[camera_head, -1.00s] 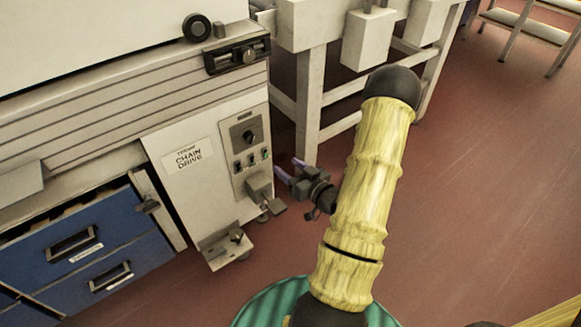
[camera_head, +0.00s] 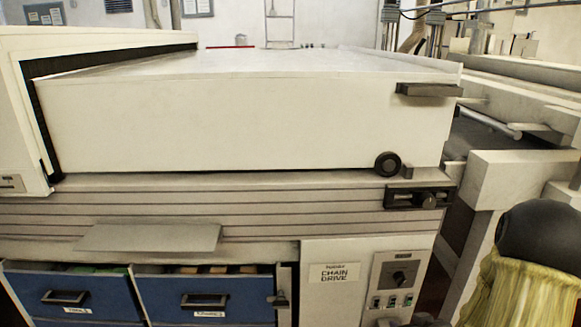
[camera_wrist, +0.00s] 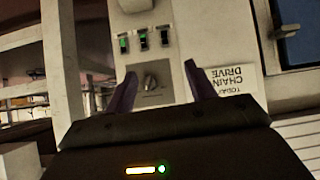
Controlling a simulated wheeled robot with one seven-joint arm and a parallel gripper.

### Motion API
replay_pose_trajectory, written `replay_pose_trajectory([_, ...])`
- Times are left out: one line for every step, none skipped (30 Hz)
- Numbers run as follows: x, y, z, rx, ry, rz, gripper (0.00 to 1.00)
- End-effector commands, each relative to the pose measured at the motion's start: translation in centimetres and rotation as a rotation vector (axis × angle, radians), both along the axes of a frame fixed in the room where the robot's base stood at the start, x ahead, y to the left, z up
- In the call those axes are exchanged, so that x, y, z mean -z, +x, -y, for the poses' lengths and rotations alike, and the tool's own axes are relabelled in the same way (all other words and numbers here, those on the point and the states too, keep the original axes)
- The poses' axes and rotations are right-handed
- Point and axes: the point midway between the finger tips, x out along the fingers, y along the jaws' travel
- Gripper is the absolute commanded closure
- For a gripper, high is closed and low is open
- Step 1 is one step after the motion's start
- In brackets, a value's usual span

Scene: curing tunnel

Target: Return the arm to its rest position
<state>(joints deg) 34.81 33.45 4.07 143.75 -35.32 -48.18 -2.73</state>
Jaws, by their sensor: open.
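My gripper (camera_wrist: 160,90) shows in the wrist view with its two dark purple fingers spread apart and nothing between them. Beyond the fingers is the chain drive panel (camera_wrist: 166,58), seen upside down, with a dark knob and several green-lit switches. I cannot tell the gap between fingertips and panel. The chain drive panel also shows there (camera_head: 393,288).
A large white tunnel housing (camera_head: 230,125) fills the middle of the head view, with a tray-like ledge (camera_head: 150,238) below it. Two blue drawers (camera_head: 205,296) sit at the lower left, their tops uncovered. A white frame (camera_head: 510,175) with a conveyor stands at right, near my arm.

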Motion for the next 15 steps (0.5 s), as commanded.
replay_pose_trajectory([-0.8,0.0,-0.9,-0.002,-0.026,-0.043,0.45])
replay_pose_trajectory([-1.1,-0.2,-1.3,0.003,-0.038,-0.074,0.45])
replay_pose_trajectory([-1.4,-0.5,-1.9,0.01,-0.052,-0.112,0.45])
replay_pose_trajectory([-1.8,-0.7,-2.3,0.017,-0.062,-0.14,0.45])
replay_pose_trajectory([-2.1,-1.0,-2.7,0.024,-0.069,-0.169,0.45])
replay_pose_trajectory([-2.6,-1.4,-3.3,0.033,-0.078,-0.206,0.45])
replay_pose_trajectory([-2.9,-1.8,-3.8,0.042,-0.082,-0.233,0.45])
replay_pose_trajectory([-3.3,-2.2,-4.3,0.048,-0.086,-0.26,0.45])
replay_pose_trajectory([-3.8,-2.8,-5.0,0.058,-0.088,-0.296,0.45])
replay_pose_trajectory([-4.2,-3.3,-5.6,0.065,-0.09,-0.322,0.45])
replay_pose_trajectory([-4.6,-3.8,-6.2,0.07,-0.09,-0.348,0.45])
replay_pose_trajectory([-5.1,-4.6,-7.0,0.078,-0.088,-0.381,0.45])
replay_pose_trajectory([-5.4,-5.1,-7.6,0.084,-0.084,-0.407,0.45])
replay_pose_trajectory([-5.8,-5.7,-8.2,0.089,-0.081,-0.429,0.45])
replay_pose_trajectory([-6.2,-6.5,-8.9,0.094,-0.075,-0.46,0.45])
